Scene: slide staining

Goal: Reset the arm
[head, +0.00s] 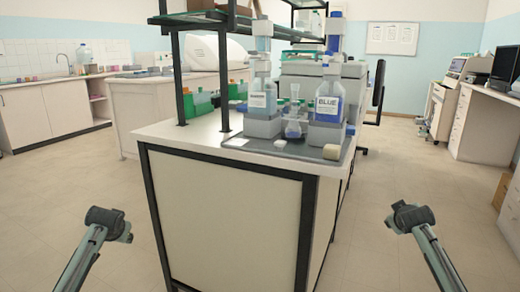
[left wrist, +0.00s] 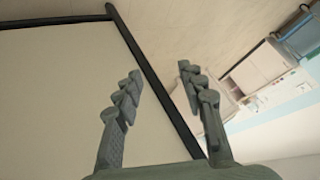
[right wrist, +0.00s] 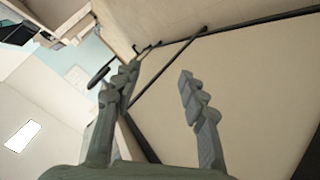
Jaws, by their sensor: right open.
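Both of my arms show in the head view, one low at each side of the bench. My left gripper (left wrist: 158,85) is open and empty in the left wrist view, its two fingers spread apart. My right gripper (right wrist: 158,80) is also open and empty in the right wrist view. In the head view the left arm's end (head: 108,222) is left of the bench and the right arm's end (head: 410,216) is right of it. Both are apart from the bench, and their fingers are not clear there.
The bench (head: 230,205) stands in the middle with a grey tray (head: 245,146) on top. The tray holds a bottle marked BLUE (head: 328,103), another labelled bottle (head: 262,98) and small glassware. A shelf (head: 215,20) rises above. Open floor (head: 60,190) lies on both sides.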

